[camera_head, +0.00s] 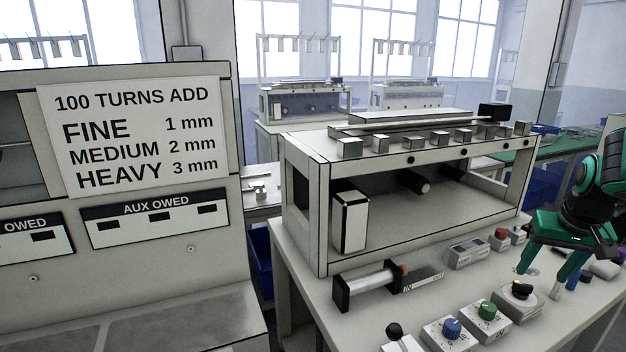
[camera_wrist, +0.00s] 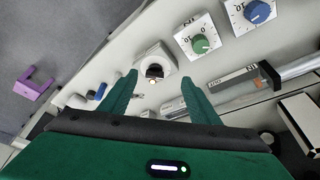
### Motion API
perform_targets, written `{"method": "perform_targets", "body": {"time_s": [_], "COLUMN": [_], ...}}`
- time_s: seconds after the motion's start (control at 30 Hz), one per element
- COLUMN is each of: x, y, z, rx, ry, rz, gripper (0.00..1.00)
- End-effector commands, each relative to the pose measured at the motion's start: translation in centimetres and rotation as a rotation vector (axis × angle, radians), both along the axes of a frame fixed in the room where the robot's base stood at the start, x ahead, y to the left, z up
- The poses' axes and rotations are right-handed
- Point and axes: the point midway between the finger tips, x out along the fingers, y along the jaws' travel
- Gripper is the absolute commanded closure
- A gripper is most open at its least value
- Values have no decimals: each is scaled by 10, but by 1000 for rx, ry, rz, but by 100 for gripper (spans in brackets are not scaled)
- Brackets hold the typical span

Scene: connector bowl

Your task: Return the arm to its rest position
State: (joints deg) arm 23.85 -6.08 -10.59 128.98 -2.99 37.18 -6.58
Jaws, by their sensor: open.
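My gripper (camera_head: 545,262) is at the right of the head view, green and black, over the right end of the workbench (camera_head: 294,292). In the wrist view my gripper (camera_wrist: 160,100) shows two green fingers spread apart with nothing held between them. I cannot tell the exact gap between fingertips and bench.
A green dial (camera_head: 487,310), a blue dial (camera_head: 452,328) and a black-ended cylinder fixture (camera_head: 368,285) stand on the bench. A large open-fronted machine frame (camera_head: 308,205) rises behind them. A purple bracket (camera_wrist: 34,84) lies beyond the bench edge in the wrist view.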

Motion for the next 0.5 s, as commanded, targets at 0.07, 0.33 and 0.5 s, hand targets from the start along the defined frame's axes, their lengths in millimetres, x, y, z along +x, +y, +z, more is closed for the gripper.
{"method": "perform_targets", "body": {"time_s": [0.07,0.33,0.5], "x": [-26,-131,-182], "y": [20,81,108], "z": [1,-10,-18], "rx": [19,104,146], "ry": [33,183,258], "rz": [-7,-61,-88], "gripper": [44,44,44]}}
